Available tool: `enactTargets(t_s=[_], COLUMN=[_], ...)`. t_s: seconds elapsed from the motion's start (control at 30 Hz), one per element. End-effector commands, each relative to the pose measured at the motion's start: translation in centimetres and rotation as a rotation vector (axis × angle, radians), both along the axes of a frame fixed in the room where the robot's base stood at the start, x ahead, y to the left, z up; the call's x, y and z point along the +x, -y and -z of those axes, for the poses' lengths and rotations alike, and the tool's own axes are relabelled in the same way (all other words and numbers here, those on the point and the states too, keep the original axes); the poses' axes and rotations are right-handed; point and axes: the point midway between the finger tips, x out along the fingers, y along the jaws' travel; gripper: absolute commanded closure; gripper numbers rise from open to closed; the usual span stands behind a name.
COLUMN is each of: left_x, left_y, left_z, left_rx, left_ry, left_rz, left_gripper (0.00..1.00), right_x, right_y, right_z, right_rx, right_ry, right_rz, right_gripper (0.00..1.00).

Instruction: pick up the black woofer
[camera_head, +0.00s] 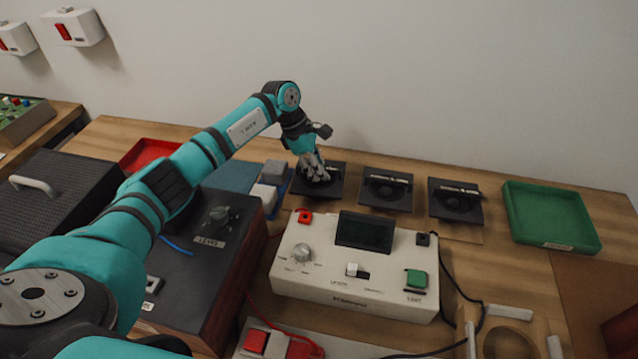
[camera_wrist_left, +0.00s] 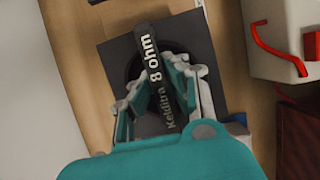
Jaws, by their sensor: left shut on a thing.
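Several black square woofers with a bar across them stand in a row at the back of the bench. My left gripper (camera_head: 314,172) is over the leftmost black woofer (camera_head: 336,187) and shut on its bar. In the left wrist view the same woofer (camera_wrist_left: 112,52) lies under my left gripper (camera_wrist_left: 160,84), its bar between the two fingers. The bar reads "8 ohm" and "Kelditra". I cannot tell whether the plate touches the bench. The middle woofer (camera_head: 386,203) and the right woofer (camera_head: 455,214) stand apart to its right. My right gripper is not in view.
A green tray (camera_head: 550,240) stands at the back right, a red tray (camera_head: 135,155) at the back left. A white tester (camera_head: 345,292) with a dark screen stands in front of the woofers. Grey and blue blocks (camera_head: 268,190) sit close left of the gripper. The wall is behind.

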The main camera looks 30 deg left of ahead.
Motion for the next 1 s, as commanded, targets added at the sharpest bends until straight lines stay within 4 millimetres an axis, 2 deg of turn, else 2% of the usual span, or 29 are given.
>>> enactTargets(t_s=[0.37,0.57,1.0], left_x=[0.1,0.1,0.1], left_y=[0.0,0.0,0.0], left_z=[-0.3,-1.3,-9.0], left_rx=[-0.003,-0.004,-0.002], left_ry=[0.005,0.005,0.008], left_rz=[-0.001,-0.001,0.0], left_gripper=[1.0,1.0,1.0], right_x=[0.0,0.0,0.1], right_y=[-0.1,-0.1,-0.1], right_z=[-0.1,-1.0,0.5], right_rx=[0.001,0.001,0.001], right_ry=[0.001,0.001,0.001], right_rz=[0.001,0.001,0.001], right_gripper=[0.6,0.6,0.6])
